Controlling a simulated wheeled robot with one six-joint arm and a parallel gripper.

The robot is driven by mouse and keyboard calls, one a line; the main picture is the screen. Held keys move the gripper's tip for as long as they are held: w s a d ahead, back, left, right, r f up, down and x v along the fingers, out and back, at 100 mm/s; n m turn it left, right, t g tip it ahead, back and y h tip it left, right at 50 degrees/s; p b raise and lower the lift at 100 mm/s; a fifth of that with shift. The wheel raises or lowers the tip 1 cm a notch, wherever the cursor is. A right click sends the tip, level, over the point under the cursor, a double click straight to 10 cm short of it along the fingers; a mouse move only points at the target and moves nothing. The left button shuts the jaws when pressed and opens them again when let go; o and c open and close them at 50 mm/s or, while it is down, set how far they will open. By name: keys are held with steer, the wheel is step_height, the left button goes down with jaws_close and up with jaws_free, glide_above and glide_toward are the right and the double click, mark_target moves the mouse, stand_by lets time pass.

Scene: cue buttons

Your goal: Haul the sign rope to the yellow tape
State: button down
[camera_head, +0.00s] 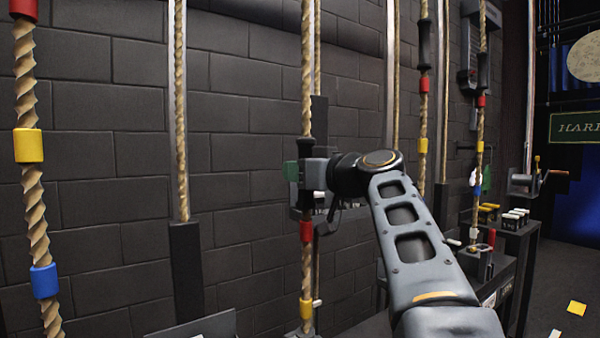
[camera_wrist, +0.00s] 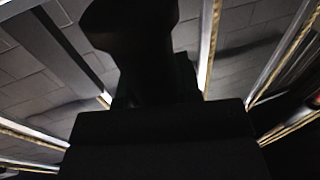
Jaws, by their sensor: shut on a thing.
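My gripper (camera_head: 302,173) is shut on the black grip (camera_head: 306,146) of the middle rope (camera_head: 307,65), against the brick wall. On this rope, a red tape band (camera_head: 306,231) sits below my gripper, and a yellow tape band (camera_head: 306,308) sits further down. A small green part (camera_head: 290,171) shows at the left of my gripper. In the wrist view a dark shape (camera_wrist: 130,35), probably the grip, stands over my dark gripper body; the finger contact is hidden in shadow. A green sign (camera_head: 577,125) with pale letters, partly cut off, hangs at the far right.
A thick rope at the left carries a yellow band (camera_head: 28,146) and a blue band (camera_head: 44,281). Two ropes to the right have black grips and red and yellow bands. A bench with a winch (camera_head: 524,184) stands at the right. Dark floor (camera_head: 560,290) lies beyond.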

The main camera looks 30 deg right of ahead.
steer(key=c, duration=0.8)
jaws_free()
steer(key=v, duration=1.4)
steer(key=shift+a, duration=0.1)
